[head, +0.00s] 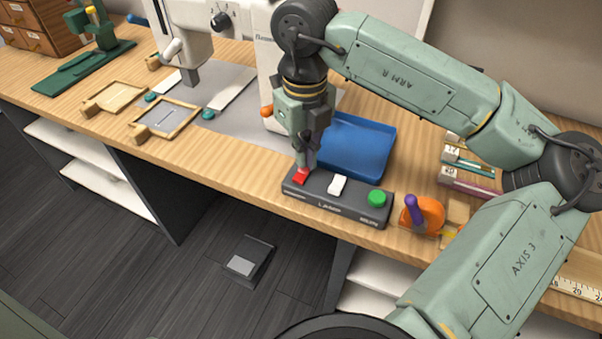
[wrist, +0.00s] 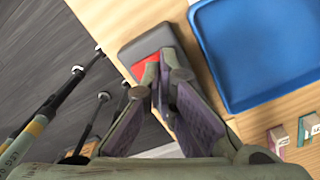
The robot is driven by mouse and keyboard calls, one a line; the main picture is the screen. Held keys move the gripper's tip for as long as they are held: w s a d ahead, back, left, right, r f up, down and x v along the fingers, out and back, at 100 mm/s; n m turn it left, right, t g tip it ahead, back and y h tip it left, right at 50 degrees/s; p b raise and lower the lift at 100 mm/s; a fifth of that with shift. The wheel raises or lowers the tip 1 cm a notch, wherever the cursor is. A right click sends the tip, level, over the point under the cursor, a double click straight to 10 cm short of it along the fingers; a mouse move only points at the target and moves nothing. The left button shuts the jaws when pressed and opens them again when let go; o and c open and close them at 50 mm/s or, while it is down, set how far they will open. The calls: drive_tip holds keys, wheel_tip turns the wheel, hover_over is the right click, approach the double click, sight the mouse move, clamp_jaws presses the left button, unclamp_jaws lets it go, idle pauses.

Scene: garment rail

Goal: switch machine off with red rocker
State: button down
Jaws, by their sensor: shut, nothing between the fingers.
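The red rocker (head: 301,175) is at the left end of a dark switch box (head: 325,208) on the front of the bench. The box also carries a white rocker (head: 337,186) in the middle and a green button (head: 376,198) at the right. My gripper (head: 307,166) points down, shut and empty, with its tips at the red rocker. In the wrist view the fingertips (wrist: 159,72) overlap the red rocker (wrist: 145,68) and hide part of it. They look to be touching it, but I cannot tell whether it is pressed.
A blue tray (head: 372,142) lies just behind the box. The machine (head: 190,40) stands behind at the left. An orange tape dispenser (head: 424,212) is right of the box. Wooden frames (head: 165,118) lie at the left. A foot pedal (head: 247,259) is on the floor.

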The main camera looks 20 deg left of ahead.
drive_tip(key=shift+f+b, duration=0.6)
drive_tip(key=shift+f, duration=0.05)
drive_tip(key=shift+r, duration=0.1)
drive_tip(key=shift+r+p, duration=1.9)
drive_tip(key=shift+r, duration=1.55)
